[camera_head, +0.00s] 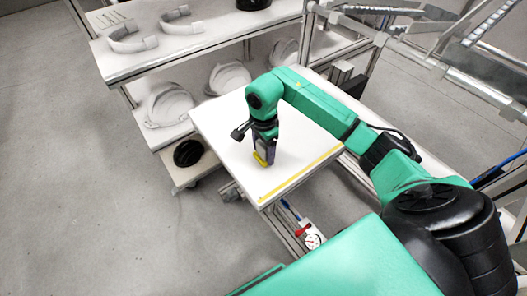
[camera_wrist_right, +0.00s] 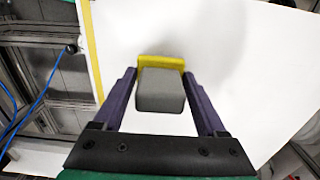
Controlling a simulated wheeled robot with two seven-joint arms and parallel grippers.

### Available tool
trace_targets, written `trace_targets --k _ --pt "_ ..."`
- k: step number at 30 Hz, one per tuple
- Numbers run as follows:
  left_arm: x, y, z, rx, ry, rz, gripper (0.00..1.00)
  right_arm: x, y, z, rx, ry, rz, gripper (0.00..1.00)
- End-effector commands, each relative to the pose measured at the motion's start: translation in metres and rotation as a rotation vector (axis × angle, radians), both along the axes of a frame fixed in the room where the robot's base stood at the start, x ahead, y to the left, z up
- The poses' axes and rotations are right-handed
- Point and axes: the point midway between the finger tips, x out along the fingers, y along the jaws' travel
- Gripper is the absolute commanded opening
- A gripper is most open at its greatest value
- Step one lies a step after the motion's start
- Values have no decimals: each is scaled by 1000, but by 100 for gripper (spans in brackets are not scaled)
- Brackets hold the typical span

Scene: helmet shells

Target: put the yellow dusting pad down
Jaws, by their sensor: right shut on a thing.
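The yellow dusting pad (camera_wrist_right: 160,63) has a grey block-shaped handle (camera_wrist_right: 160,90). In the right wrist view it sits between the two purple fingers of my right gripper (camera_wrist_right: 160,88), which is shut on it. In the head view my right gripper (camera_head: 265,152) points down over the white tabletop (camera_head: 220,120), with the yellow pad (camera_head: 260,160) low at its fingertips. I cannot tell whether the pad touches the tabletop. My left gripper is not in view.
A yellow strip (camera_head: 300,180) runs along the table's near edge. A shelf rack (camera_head: 115,70) at the back left holds white helmet shells (camera_head: 168,105) and curved white parts (camera_head: 130,38). A metal frame (camera_head: 400,40) stands at the right. Much of the tabletop around the pad is clear.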

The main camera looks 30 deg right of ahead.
Motion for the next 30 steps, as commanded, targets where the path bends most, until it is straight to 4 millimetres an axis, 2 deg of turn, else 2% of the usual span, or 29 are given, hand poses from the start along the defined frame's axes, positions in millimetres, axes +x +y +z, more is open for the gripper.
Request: trace_targets --k 3,12,13,15,25,28,30 --pt "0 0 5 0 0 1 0 -1 0 -16 0 2 0 30" --pt "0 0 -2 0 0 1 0 0 0 -21 -1 0 0 30" --pt "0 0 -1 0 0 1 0 0 0 -21 -1 0 0 78" --pt "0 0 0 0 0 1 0 0 0 -20 -1 0 0 100" --pt "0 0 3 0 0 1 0 0 0 -13 -1 -2 0 100" --pt "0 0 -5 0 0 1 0 2 -1 1 -1 -6 1 100" --pt "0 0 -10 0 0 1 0 2 -1 18 -2 -7 1 100"
